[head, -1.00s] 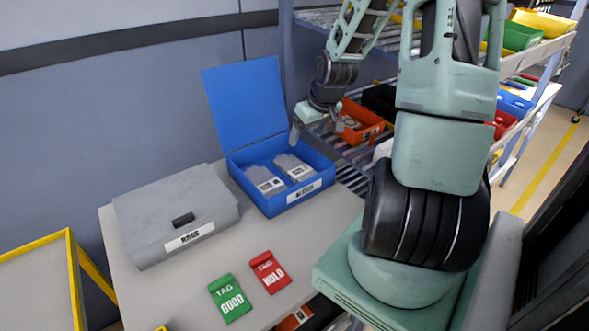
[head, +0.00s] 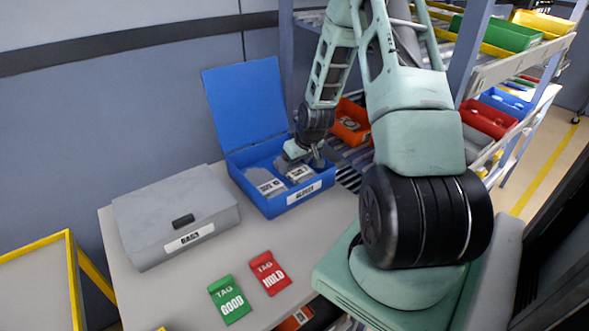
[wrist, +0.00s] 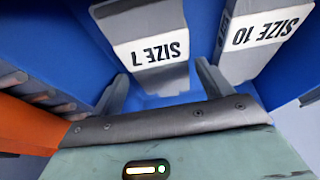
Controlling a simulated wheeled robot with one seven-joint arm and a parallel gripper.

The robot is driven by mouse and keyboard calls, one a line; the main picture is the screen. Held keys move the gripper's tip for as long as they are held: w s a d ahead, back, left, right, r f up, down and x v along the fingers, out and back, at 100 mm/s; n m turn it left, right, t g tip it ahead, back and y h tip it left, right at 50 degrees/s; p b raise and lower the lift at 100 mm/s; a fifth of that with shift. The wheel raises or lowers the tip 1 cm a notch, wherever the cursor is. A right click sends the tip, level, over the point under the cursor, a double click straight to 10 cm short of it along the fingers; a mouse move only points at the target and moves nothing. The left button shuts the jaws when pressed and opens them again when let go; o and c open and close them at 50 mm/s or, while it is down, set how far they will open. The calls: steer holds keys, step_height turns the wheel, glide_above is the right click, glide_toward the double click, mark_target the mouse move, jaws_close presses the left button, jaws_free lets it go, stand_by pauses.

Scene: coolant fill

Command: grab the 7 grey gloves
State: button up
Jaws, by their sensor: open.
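The grey size 7 gloves (head: 299,174) lie on the right inside the open blue box (head: 296,207). In the wrist view the pack labelled SIZE 7 (wrist: 148,22) lies between and ahead of my fingertips. My gripper (head: 306,158) is open over the rear right of the box, close to that pack. In the wrist view my two fingers (wrist: 161,80) stand apart; I cannot tell whether they touch the pack. A second grey pack, labelled SIZE 10 (wrist: 268,35), lies beside it, on the left in the head view (head: 266,184). My gripper hides the far end of the size 7 pack.
The blue lid (head: 245,105) stands up behind the box. A closed grey RAGS case (head: 175,212) is at left. Green GOOD (head: 230,299) and red HOLD (head: 270,273) tags lie in front. An orange bin (head: 350,122) is on the rack behind.

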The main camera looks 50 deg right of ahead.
steer(key=shift+w+f, duration=0.2)
steer(key=shift+f, duration=0.35)
steer(key=c, duration=0.7)
steer(key=shift+c, duration=0.3)
steer(key=shift+r, duration=0.1)
